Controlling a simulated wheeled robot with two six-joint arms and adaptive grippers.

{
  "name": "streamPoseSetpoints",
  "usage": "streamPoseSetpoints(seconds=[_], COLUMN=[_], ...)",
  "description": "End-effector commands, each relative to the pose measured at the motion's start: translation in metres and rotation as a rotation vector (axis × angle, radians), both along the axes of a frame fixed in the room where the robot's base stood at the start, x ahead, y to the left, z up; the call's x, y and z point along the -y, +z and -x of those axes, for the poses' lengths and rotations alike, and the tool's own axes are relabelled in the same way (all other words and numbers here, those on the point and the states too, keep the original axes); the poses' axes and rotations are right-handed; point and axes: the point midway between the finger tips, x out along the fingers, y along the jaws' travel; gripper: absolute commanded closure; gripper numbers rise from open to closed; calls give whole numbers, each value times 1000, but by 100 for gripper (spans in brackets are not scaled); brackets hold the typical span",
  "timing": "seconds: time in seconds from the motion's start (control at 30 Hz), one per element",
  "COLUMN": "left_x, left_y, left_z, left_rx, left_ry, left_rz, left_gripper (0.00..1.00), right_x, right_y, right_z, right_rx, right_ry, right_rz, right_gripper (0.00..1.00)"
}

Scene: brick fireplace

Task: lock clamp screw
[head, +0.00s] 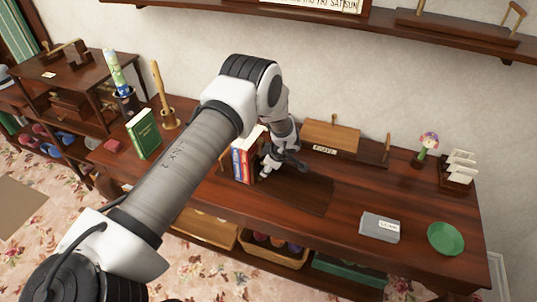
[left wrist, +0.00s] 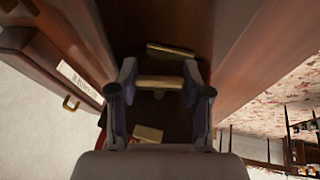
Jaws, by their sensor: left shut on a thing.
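My left arm comes in from the left, and its gripper (head: 284,163) is low over the dark wooden table, just right of some upright books. In the left wrist view, my left gripper (left wrist: 160,80) has its two fingers at either end of a brass-coloured bar (left wrist: 160,83), shut on it. The bar may be the clamp screw's handle; the head view hides it behind the gripper. A second brass piece (left wrist: 170,50) lies just beyond the fingers. A third brass-coloured piece (left wrist: 148,134) shows nearer the palm. My right gripper is not in view.
Red, white and blue books (head: 243,158) stand close left of the gripper. A labelled wooden box (head: 330,135) is behind it. A grey box (head: 380,227) and green bowl (head: 446,239) are at right. A green book (head: 143,134) stands left.

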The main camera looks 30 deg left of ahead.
Motion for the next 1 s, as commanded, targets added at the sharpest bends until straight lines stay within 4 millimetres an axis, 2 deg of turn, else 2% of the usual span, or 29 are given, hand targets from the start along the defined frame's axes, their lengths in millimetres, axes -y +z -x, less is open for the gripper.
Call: streamPoseSetpoints(seconds=[0.4, 0.97, 1.0], left_x=[-1, -1, -1], left_y=[-3, 0, 0], left_z=[-2, -1, -1], left_rx=[-199, -237, -236], left_ry=[-1, -3, -2], left_rz=[25, 27, 28], left_gripper=[86, 86, 41], right_x=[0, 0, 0], right_y=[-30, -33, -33], right_z=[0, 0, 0], right_rx=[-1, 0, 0], right_ry=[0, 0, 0], right_rz=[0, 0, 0], right_gripper=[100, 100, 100])
